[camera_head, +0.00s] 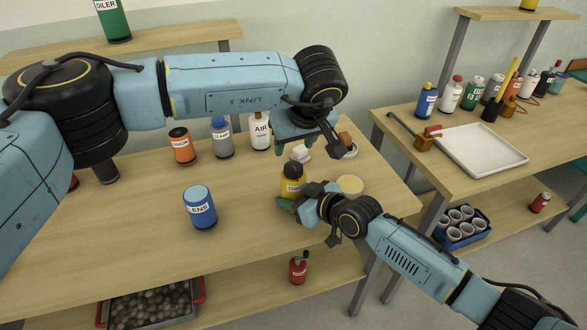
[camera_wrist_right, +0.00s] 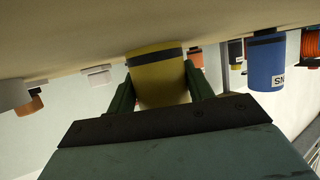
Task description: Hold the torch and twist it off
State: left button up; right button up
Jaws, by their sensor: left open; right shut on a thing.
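The torch (camera_head: 293,187) is a yellow cylinder with a black top, standing upright on the wooden table in the head view. My right gripper (camera_head: 291,204) is shut on its lower body, reaching in from the right. In the right wrist view, the yellow torch (camera_wrist_right: 160,80) sits between the two green fingers, with a dark band near the tabletop. My left gripper (camera_head: 294,147) is open and empty, pointing down above and just behind the torch's black top, apart from it. The far side of the torch is hidden.
A blue LENS can (camera_head: 200,208) stands left of the torch. Orange (camera_head: 182,147), grey (camera_head: 221,138) and white AIR (camera_head: 259,132) bottles stand behind. The table's left front is clear.

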jog(key=o, duration=1.1)
jog(key=v, duration=1.2)
pick_arm(q)
jog(key=shift+s, duration=0.1)
pick_arm(e)
jog(key=shift+s+f, duration=0.1)
jog(key=shift+s, duration=0.05)
